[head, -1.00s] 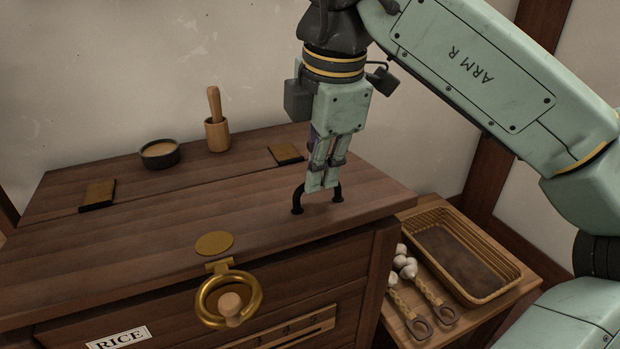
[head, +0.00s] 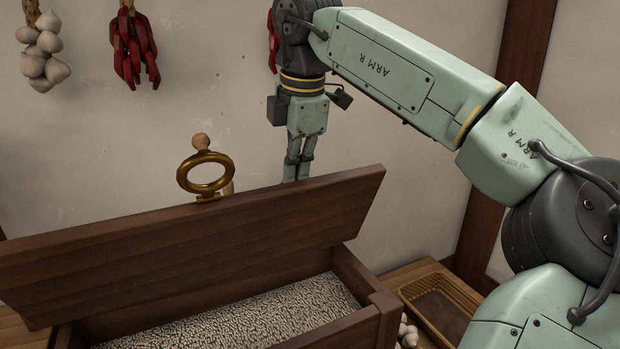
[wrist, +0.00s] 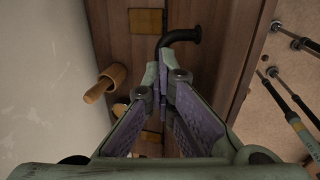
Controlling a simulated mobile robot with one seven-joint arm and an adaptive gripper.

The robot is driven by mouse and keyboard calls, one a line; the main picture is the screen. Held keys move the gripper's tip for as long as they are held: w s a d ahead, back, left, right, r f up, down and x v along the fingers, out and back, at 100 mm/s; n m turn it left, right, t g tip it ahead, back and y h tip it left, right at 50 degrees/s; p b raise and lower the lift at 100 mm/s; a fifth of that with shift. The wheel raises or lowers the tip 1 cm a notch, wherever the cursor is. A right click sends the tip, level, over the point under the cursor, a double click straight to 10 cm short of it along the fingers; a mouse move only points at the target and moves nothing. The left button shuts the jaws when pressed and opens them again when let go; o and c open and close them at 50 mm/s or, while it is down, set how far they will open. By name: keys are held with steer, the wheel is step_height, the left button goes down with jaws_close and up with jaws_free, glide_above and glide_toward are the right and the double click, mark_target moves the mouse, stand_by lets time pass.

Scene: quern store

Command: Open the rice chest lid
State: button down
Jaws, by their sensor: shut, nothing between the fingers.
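The rice chest (head: 372,318) stands open, with pale rice grains (head: 240,318) inside. Its dark wooden lid (head: 200,235) is tilted steeply up, its underside facing the head camera. A brass ring (head: 206,172) stands up from the lid's top edge. My gripper (head: 296,176) hangs upright behind the lid, its lowest part hidden by the lid's edge. In the wrist view its fingers (wrist: 163,88) are together and hold nothing. The black bar handle (wrist: 181,37) on the lid's outer face is right by the fingertips; I cannot tell whether they touch.
A wicker basket (head: 436,300) and garlic (head: 408,334) are at the chest's right. Garlic (head: 42,50) and red chillies (head: 135,45) hang on the wall behind.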

steer(key=shift+w+a+f, duration=0.55)
steer(key=shift+w+f, duration=0.2)
steer(key=c, duration=2.4)
jaws_free()
steer(key=shift+f, duration=0.15)
steer(key=c, duration=1.9)
jaws_free()
steer(key=shift+s+d, duration=0.1)
steer(key=shift+c, duration=0.2)
steer(key=shift+o, duration=1.2)
